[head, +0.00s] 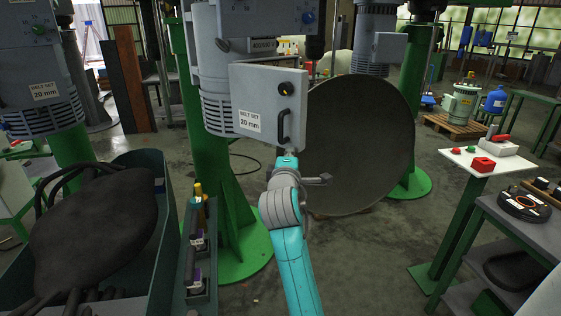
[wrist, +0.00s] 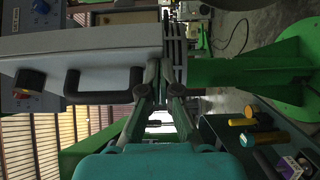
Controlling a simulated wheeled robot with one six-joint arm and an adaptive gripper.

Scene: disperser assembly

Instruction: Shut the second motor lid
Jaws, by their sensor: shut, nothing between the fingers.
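The second motor lid (head: 268,108) is a light grey panel with a "BELT SET 20 mm" label, black knob and black handle. In the head view it stands in front of the second motor (head: 215,75), its right side reaching past the housing. It also shows in the wrist view (wrist: 95,45), at the left. My gripper (wrist: 160,75) is shut and empty, its fingertips by the lid's edge, next to the ribbed motor body. Whether they touch the lid cannot be told. In the head view the lid's lower edge hides the fingertips.
A motor (head: 40,70) with a similar label stands at the left, above a dark lumpy vessel (head: 95,225) in a tub. A large dark disc (head: 358,145) is behind my arm. A white-topped stand (head: 490,165) with red items and a grey workbench (head: 530,220) are at the right.

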